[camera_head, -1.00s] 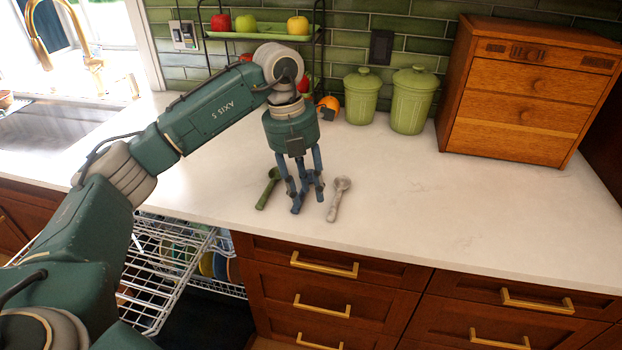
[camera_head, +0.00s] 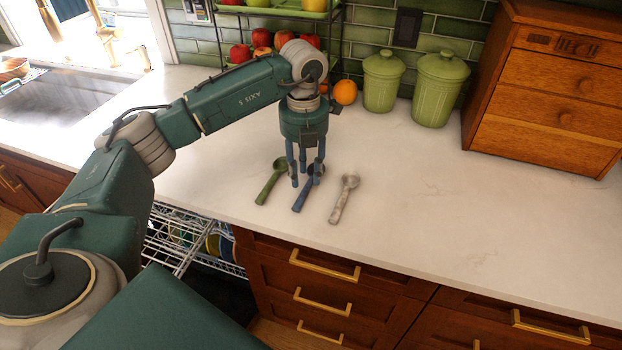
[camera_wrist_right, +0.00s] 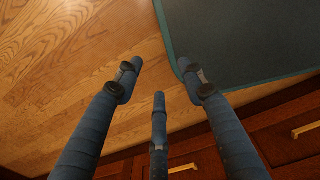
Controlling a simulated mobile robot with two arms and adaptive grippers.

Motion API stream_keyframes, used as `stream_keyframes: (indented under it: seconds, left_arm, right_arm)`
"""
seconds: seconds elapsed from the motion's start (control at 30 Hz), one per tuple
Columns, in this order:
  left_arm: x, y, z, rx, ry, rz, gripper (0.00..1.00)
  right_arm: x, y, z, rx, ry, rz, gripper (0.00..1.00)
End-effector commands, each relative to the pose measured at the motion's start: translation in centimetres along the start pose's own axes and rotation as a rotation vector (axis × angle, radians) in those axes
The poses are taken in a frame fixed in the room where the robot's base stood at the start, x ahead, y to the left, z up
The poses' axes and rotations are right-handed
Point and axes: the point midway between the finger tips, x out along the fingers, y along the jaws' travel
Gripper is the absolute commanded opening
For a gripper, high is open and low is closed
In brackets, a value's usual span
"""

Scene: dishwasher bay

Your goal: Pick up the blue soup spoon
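The blue soup spoon (camera_head: 301,203) lies on the white counter between a green spoon (camera_head: 268,187) and a pale speckled spoon (camera_head: 341,204). Its handle points toward the front edge, and its bowl is partly hidden by my fingers. My left gripper (camera_head: 305,182) points straight down over the blue spoon, with its fingers apart and their tips close around the bowl end. Whether they touch it I cannot tell. My right gripper (camera_wrist_right: 160,85) shows in the right wrist view, with its fingers spread and empty above the wood floor.
Green canisters (camera_head: 440,90), an orange (camera_head: 345,92) and a fruit rack (camera_head: 265,10) stand behind. A wooden drawer box (camera_head: 545,100) is at the right. A wire dish rack (camera_head: 175,240) sticks out below the counter. The counter right of the spoons is clear.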

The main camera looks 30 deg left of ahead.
Motion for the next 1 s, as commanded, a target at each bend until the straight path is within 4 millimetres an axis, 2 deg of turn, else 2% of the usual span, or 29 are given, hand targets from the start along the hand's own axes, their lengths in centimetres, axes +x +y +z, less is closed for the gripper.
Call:
stream_keyframes:
  seconds: [0.03,0.1,0.23,0.5,0.67,1.0]
  left_arm:
    - [0.5,0.2,-0.1,-0.001,0.007,0.002,0.33]
    - [1.7,0.2,0.0,0.000,0.006,0.002,0.33]
    - [3.2,0.2,0.1,0.000,0.003,0.000,0.33]
    - [3.6,0.1,0.1,0.001,0.000,-0.001,0.33]
    - [3.6,0.1,0.1,0.001,0.000,-0.001,0.03]
    - [3.5,0.1,0.1,0.001,0.000,-0.001,0.03]
  right_arm:
    - [-0.9,0.2,-1.1,0.000,0.015,0.002,0.40]
    - [-1.3,0.4,-2.5,0.000,0.034,0.005,0.40]
    - [-1.6,0.7,-3.8,-0.001,0.056,0.007,0.40]
    - [-1.4,0.6,-2.6,0.000,0.036,0.007,0.40]
    - [-1.5,0.6,-1.5,0.000,0.021,0.007,0.40]
    - [-1.4,0.8,-1.6,0.000,0.022,0.008,0.40]
